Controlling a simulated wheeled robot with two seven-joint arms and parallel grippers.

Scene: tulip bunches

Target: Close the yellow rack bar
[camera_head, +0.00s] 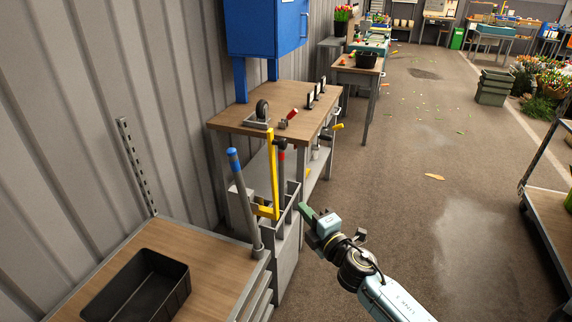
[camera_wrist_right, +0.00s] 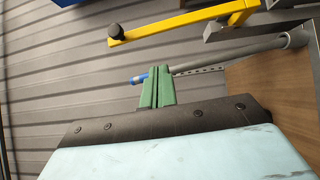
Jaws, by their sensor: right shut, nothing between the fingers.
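The yellow rack bar (camera_head: 271,168) stands upright at the grey rack (camera_head: 288,235) in the head view, with a black knob near its top. It also shows in the right wrist view (camera_wrist_right: 180,25), running across the top with the black knob at its left end. My right gripper (camera_head: 304,211) is shut and empty, to the right of the rack and apart from the bar. Its green fingers (camera_wrist_right: 157,87) are pressed together in the wrist view, below the bar. My left gripper is not in view.
A grey post with a blue top (camera_head: 241,190) stands left of the bar. A wooden table (camera_head: 213,262) with a black bin (camera_head: 140,290) is at the front left. A workbench (camera_head: 300,127) stands behind the rack. The floor to the right is mostly clear.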

